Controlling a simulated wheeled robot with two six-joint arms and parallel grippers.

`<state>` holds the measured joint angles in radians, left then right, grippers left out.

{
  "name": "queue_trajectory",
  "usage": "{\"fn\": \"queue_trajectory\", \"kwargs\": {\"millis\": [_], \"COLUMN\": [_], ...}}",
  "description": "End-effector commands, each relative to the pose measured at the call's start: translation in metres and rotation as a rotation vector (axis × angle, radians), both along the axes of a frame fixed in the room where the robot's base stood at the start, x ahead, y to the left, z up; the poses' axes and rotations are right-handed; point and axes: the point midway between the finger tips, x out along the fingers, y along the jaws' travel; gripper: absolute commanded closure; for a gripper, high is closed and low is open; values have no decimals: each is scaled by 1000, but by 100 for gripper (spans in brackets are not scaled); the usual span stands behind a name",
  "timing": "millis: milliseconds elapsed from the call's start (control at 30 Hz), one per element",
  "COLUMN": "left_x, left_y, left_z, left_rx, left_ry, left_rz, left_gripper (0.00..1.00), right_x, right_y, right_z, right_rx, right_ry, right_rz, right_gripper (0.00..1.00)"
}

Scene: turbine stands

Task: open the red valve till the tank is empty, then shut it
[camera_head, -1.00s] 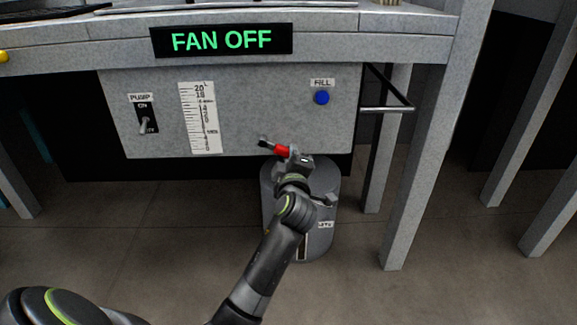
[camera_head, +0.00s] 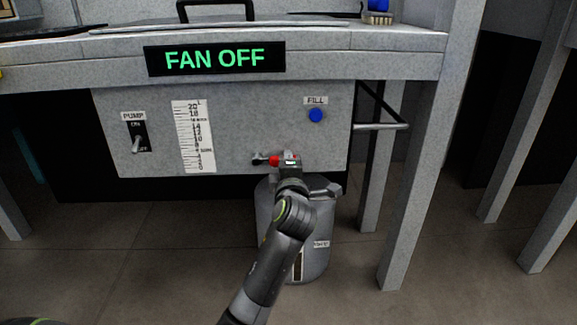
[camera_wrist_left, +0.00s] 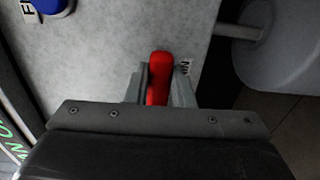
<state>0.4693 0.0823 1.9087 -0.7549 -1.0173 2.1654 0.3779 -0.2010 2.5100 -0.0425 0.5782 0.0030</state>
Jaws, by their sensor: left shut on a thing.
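The red valve handle (camera_head: 274,160) is at the lower edge of the grey panel (camera_head: 245,125). It lies about level, with its dark pivot at its left end. My left gripper (camera_head: 289,160) is shut on the handle's right part. In the left wrist view the red handle (camera_wrist_left: 158,78) sits between the two fingers (camera_wrist_left: 160,88). The white scale (camera_head: 193,136) is marked up to 20; I cannot make out a liquid level on it. My right gripper is not in view.
A grey drum (camera_head: 322,258) stands on the floor below the valve, partly behind my arm. The panel has a pump switch (camera_head: 137,141) and a blue fill button (camera_head: 316,115). A sign (camera_head: 215,59) reads FAN OFF.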

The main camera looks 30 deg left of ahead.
Motion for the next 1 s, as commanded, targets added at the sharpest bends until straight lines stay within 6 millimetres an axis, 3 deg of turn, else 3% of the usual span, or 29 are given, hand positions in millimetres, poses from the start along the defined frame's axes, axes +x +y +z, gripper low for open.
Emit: {"fn": "queue_trajectory", "kwargs": {"millis": [300, 333, 467, 1000], "left_x": [0, 0, 0, 0], "left_y": [1, 1, 1, -3], "left_z": [3, 3, 2, 1], "left_rx": [-2, -2, -2, -3], "left_ry": [-8, -8, -7, -3], "left_rz": [2, 2, 1, -8], "left_gripper": [100, 75, 58, 56], "right_x": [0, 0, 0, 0], "right_y": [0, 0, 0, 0], "right_z": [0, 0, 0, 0], "right_rx": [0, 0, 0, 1], "right_ry": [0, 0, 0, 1], "right_rz": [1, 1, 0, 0], "right_gripper": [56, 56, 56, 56]}}
